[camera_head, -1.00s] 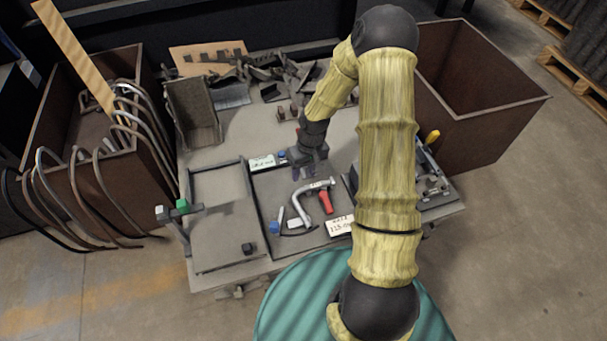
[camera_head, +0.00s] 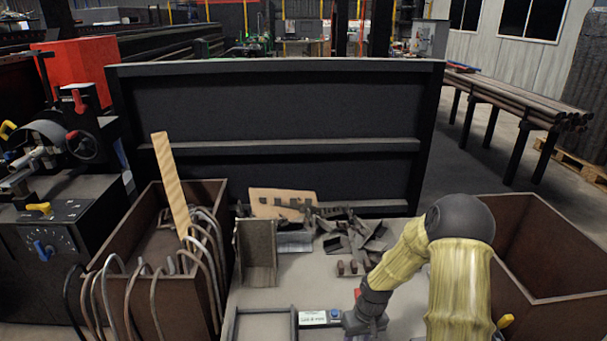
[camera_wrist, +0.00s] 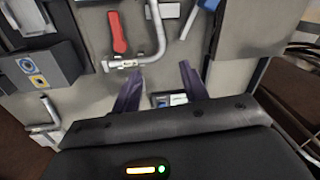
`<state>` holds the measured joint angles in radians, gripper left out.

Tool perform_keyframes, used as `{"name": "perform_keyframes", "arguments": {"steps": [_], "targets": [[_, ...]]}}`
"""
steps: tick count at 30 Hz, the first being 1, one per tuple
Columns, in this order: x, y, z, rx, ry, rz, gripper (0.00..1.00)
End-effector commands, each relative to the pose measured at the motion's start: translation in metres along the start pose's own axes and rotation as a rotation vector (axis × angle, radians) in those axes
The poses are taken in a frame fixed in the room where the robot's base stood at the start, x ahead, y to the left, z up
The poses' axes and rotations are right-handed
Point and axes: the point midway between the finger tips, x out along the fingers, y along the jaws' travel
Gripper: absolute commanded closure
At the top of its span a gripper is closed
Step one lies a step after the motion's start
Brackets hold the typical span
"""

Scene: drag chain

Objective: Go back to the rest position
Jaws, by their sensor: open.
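My gripper (camera_wrist: 158,84) is open in the wrist view, with two dark fingers apart and nothing held between them. Beyond the fingertips lie a red-handled tool (camera_wrist: 118,33) and a curved metal tube (camera_wrist: 157,35) on the grey worktop. A small blue and white item (camera_wrist: 170,99) shows between and below the fingers; I cannot tell how far below. In the head view my gripper (camera_head: 365,322) is at the bottom edge, just right of a white label card (camera_head: 312,318). Its fingertips are cut off there.
A brown bin with bent tubes (camera_head: 215,290) stands left of the worktop (camera_head: 290,275). An empty brown bin (camera_head: 550,240) stands right of my arm. Dark metal scraps (camera_head: 350,235) lie at the back, before a tall dark panel (camera_head: 270,110). A machine (camera_head: 60,220) stands far left.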

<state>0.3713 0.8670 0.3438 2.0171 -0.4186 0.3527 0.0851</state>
Motion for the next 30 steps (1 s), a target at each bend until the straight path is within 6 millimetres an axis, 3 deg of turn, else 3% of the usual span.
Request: {"name": "perform_keyframes", "arguments": {"steps": [8,18,24,30], "targets": [[-0.066,-0.015,0.023,0.010,0.033,0.085,0.56],[-0.146,-0.043,0.073,0.070,0.118,0.157,0.56],[-0.176,-0.058,0.103,0.110,0.175,0.162,0.56],[-0.193,-0.069,0.126,0.141,0.219,0.153,0.56]]}}
